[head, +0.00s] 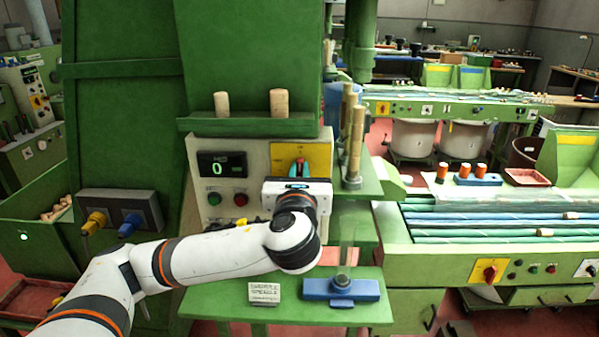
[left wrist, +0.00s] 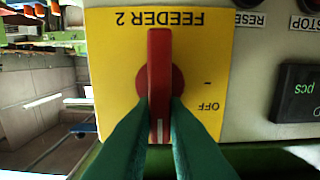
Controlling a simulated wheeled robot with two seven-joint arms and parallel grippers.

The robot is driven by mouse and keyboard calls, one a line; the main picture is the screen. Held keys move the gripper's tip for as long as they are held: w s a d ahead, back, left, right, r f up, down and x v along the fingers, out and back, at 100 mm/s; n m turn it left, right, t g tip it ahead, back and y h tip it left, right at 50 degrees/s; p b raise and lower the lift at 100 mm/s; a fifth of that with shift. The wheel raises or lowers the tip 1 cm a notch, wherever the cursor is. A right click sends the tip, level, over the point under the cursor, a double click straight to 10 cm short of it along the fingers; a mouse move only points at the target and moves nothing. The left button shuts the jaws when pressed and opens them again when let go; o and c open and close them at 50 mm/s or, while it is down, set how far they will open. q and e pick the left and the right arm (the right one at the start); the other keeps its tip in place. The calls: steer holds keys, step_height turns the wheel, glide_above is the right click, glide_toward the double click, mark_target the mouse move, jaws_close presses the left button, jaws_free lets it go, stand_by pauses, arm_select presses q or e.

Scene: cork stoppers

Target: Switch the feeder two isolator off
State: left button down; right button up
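The feeder two isolator is a red bar handle (left wrist: 159,65) on a yellow plate (left wrist: 105,75) lettered FEEDER 2, upside down in the left wrist view. The handle stands vertical, its white-marked end at the bottom of that view, between the fingers. The OFF label and a short tick lie to its right. In the head view the yellow plate (head: 318,155) is on the panel's upper right. My left gripper (left wrist: 159,103) has its green fingers flush against both sides of the handle, shut on it. It also shows in the head view (head: 299,171). My right gripper is out of view.
A counter display (head: 221,164) and green and red buttons (head: 240,199) sit left of the plate. Corks stand on the shelf above (head: 247,127), and tall cork stacks (head: 356,140) at right. A blue fixture (head: 341,290) and a small sign (head: 264,292) are on the ledge below.

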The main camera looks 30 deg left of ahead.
arm_select(q)
steer(key=shift+n, duration=0.3)
steer(key=shift+s+a+f+n+b, duration=0.15)
steer(key=shift+a+f+n+b, duration=0.15)
steer(key=shift+n, duration=2.55)
steer(key=shift+s+a+f+n+b, duration=0.15)
steer(key=shift+a+f+n+b, duration=0.15)
steer(key=shift+n, duration=2.6)
steer(key=shift+s+a+f+n+b, duration=0.2)
steer(key=shift+f+n, duration=0.2)
steer(key=shift+n, duration=2.45)
steer(key=c, duration=1.4)
jaws_free()
steer(key=shift+c, duration=0.2)
steer(key=shift+d, duration=0.1)
